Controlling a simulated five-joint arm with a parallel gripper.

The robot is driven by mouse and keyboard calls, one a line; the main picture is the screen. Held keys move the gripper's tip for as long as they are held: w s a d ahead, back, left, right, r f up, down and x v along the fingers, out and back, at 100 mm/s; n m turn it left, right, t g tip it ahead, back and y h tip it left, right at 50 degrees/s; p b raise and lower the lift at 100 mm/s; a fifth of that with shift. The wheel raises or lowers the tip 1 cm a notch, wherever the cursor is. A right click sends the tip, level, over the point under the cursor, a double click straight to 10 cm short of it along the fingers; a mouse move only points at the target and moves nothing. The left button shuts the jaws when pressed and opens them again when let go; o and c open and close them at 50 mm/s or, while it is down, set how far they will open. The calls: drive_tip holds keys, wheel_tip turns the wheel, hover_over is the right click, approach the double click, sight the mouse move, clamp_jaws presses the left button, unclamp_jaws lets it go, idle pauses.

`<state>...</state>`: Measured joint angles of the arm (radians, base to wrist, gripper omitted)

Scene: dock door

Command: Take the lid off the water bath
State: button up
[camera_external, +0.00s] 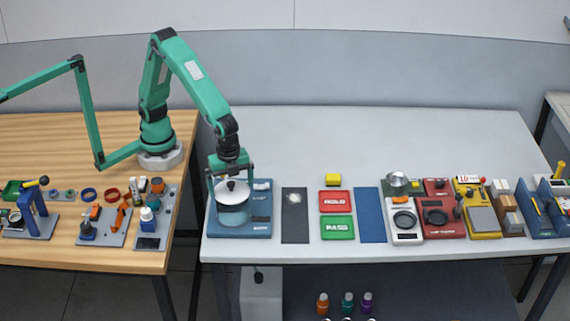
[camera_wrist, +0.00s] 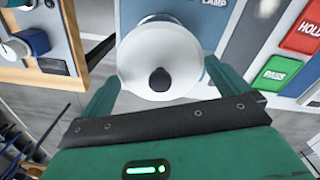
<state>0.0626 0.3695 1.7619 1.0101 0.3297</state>
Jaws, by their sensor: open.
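The water bath is a pale round vessel (camera_external: 234,215) on a blue base (camera_external: 258,228) near the left front of the grey table. Its white round lid (camera_external: 221,194) is on top, with a black knob (camera_external: 231,185) at the middle. In the wrist view, the lid (camera_wrist: 135,75) fills the top centre and its knob (camera_wrist: 160,80) stands up between my fingers. My gripper (camera_external: 230,178) is over the lid, pointing down. In the wrist view my gripper (camera_wrist: 161,80) is open, with one finger on each side of the knob. I cannot tell whether the fingers touch the lid.
A dark mat (camera_external: 295,225) lies to the right of the bath, then red HOLD (camera_external: 336,202) and green PASS (camera_external: 337,228) plates. A blue mat (camera_external: 370,220) and several bench devices follow. The back of the grey table is clear. A wooden bench with tools stands left.

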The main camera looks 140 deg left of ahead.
sight(229, 183)
drive_tip(key=c, duration=0.7)
drive_tip(key=shift+r, duration=0.3)
clamp_jaws()
drive_tip(key=shift+r, duration=0.35)
drive_tip(key=r, duration=0.3)
drive_tip(key=shift+s+d+r, duration=0.1)
drive_tip(key=shift+d+r, duration=0.05)
drive_tip(key=shift+d, duration=0.15)
drive_tip(key=s+d+r, duration=0.6)
drive_tip(key=d, duration=0.3)
drive_tip(key=shift+s+r, duration=0.2)
drive_tip(key=shift+r, duration=0.05)
